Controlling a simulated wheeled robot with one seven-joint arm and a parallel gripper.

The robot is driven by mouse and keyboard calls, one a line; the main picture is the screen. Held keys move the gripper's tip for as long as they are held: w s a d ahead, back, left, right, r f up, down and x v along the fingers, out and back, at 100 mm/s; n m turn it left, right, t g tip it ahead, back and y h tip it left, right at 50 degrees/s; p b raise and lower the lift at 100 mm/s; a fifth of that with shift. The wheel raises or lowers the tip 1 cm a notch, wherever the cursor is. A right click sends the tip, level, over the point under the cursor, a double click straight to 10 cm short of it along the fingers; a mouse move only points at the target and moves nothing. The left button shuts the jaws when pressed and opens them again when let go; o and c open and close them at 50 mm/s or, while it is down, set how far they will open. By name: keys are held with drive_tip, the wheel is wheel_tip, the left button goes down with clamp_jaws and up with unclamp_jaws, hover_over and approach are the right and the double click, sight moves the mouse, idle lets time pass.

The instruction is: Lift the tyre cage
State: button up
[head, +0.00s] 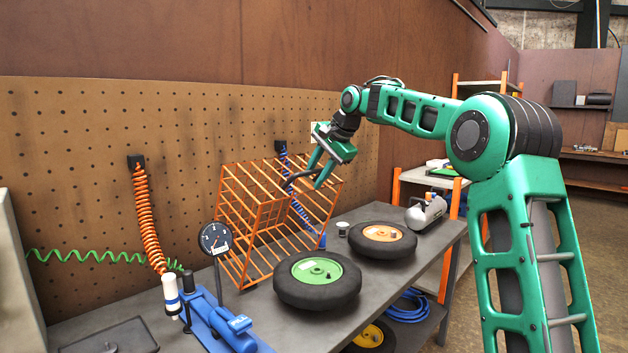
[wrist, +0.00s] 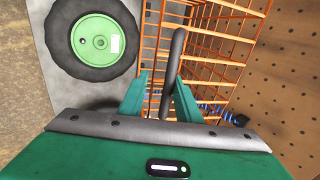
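The tyre cage (head: 245,225) is an orange wire-bar frame at the back of the bench, against the pegboard. Its bars look slanted in the head view; I cannot tell whether all of its base rests on the bench. It also fills the upper middle of the wrist view (wrist: 215,45). A dark curved handle (wrist: 172,70) sticks out from it. My gripper (head: 319,167) is at the cage's upper right. Its two green fingers (wrist: 162,92) stand apart on either side of the handle, with a gap visible on the left side.
A green-hubbed wheel (head: 318,281) and an orange-hubbed wheel (head: 383,240) lie on the bench (head: 420,270) before the cage. A dial gauge (head: 214,238) and a blue jack-like tool (head: 220,322) stand at front left. An orange coiled hose (head: 146,215) hangs left of the cage.

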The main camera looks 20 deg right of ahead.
drive_tip(key=shift+a, duration=0.1)
drive_tip(key=v, duration=1)
drive_tip(key=shift+r, duration=0.3)
